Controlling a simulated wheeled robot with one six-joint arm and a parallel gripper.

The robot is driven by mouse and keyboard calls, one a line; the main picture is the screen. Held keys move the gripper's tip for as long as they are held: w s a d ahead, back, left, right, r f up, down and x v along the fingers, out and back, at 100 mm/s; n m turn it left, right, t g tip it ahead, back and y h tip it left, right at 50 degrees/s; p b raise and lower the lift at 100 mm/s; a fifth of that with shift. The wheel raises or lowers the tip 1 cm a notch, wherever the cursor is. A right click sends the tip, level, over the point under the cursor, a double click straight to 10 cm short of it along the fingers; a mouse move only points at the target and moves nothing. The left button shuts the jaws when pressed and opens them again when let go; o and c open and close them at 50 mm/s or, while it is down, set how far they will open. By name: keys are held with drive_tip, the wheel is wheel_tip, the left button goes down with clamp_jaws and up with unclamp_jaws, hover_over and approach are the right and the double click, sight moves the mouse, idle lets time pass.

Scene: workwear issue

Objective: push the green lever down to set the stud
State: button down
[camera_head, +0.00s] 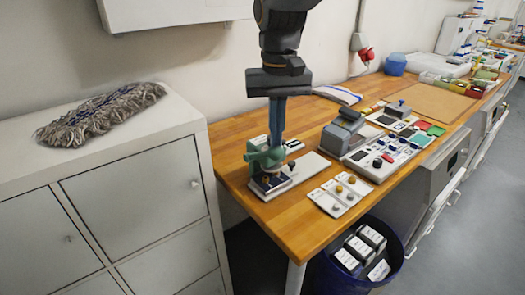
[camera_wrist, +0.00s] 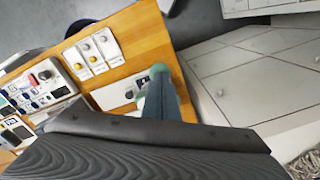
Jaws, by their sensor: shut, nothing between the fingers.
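The green lever (camera_head: 257,155) belongs to a small green press at the near left of the wooden bench. The press stands on a white base plate (camera_head: 306,168) with a dark pad at its front. My gripper (camera_head: 276,143) points straight down with its fingers shut and empty. Its tips are at the top of the press and overlap the green part; I cannot tell whether they touch it. In the wrist view my gripper (camera_wrist: 160,78) hides much of the press, and a bit of green (camera_wrist: 159,68) shows at the tips. The stud itself is not clearly seen.
White trays with round knobs (camera_head: 339,193) lie right of the press. A grey device (camera_head: 343,136) and a control panel (camera_head: 388,155) stand farther right. A blue bin (camera_head: 325,275) is below the bench edge. A white cabinet (camera_head: 140,185) with a mop head (camera_head: 100,112) stands left.

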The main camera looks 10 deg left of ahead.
drive_tip(key=shift+s+d+f, duration=0.1)
drive_tip(key=shift+d+f, duration=0.05)
drive_tip(key=shift+f, duration=0.2)
drive_tip(key=shift+d+f, duration=0.1)
drive_tip(key=shift+f, duration=0.2)
drive_tip(key=shift+s+d+f+b, duration=0.1)
drive_tip(key=shift+s+f+b, duration=0.1)
drive_tip(key=shift+f+b, duration=0.1)
drive_tip(key=shift+d+f, duration=0.1)
drive_tip(key=shift+f, duration=0.15)
idle(0.4)
